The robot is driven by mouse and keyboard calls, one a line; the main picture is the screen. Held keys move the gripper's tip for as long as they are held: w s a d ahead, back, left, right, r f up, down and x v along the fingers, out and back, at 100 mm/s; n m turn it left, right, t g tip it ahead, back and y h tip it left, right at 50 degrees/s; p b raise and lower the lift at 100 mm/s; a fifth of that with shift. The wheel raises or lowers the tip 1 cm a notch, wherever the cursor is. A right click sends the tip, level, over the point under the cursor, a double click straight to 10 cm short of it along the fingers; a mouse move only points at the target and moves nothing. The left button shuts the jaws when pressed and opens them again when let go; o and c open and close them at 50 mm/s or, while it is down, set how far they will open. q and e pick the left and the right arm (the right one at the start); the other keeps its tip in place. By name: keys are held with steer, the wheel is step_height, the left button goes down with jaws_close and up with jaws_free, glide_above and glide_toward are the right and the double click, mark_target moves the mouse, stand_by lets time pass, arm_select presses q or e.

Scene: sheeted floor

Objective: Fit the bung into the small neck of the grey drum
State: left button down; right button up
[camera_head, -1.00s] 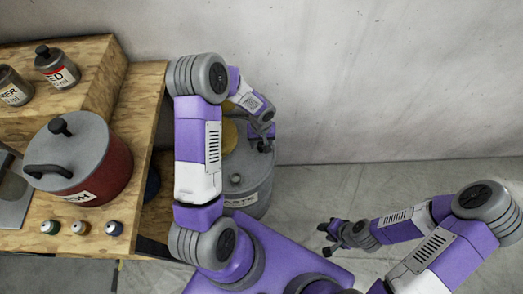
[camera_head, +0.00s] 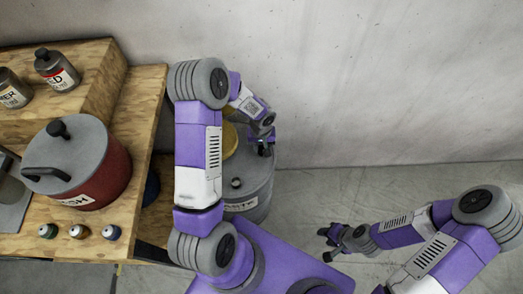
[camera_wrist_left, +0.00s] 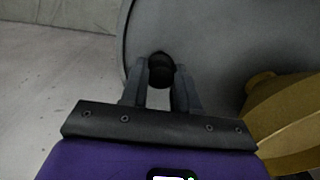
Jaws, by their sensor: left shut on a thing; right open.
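The grey drum (camera_head: 262,186) stands on the floor beside the bench, its label partly hidden by my left arm. A small raised neck (camera_head: 236,183) shows on its lid. My left gripper (camera_head: 264,149) is over the far right part of the drum. In the left wrist view, my left gripper (camera_wrist_left: 160,82) is shut on the dark bung (camera_wrist_left: 161,68), with the grey drum lid (camera_wrist_left: 215,45) behind it. The bung appears apart from the neck in the head view. My right gripper (camera_head: 325,242) is open and empty, low at the right.
A yellow object (camera_head: 229,140) stands on the drum's left side, partly behind my left arm; it also shows in the wrist view (camera_wrist_left: 290,112). The wooden bench (camera_head: 150,110) holds a red pot (camera_head: 95,180), jars and small caps. A concrete wall is behind; floor at right is clear.

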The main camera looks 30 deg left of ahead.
mark_target(261, 148)
arm_select(q)
steer(key=shift+r, duration=0.1)
steer(key=shift+r+p, duration=2.8)
steer(key=shift+r, duration=1.3)
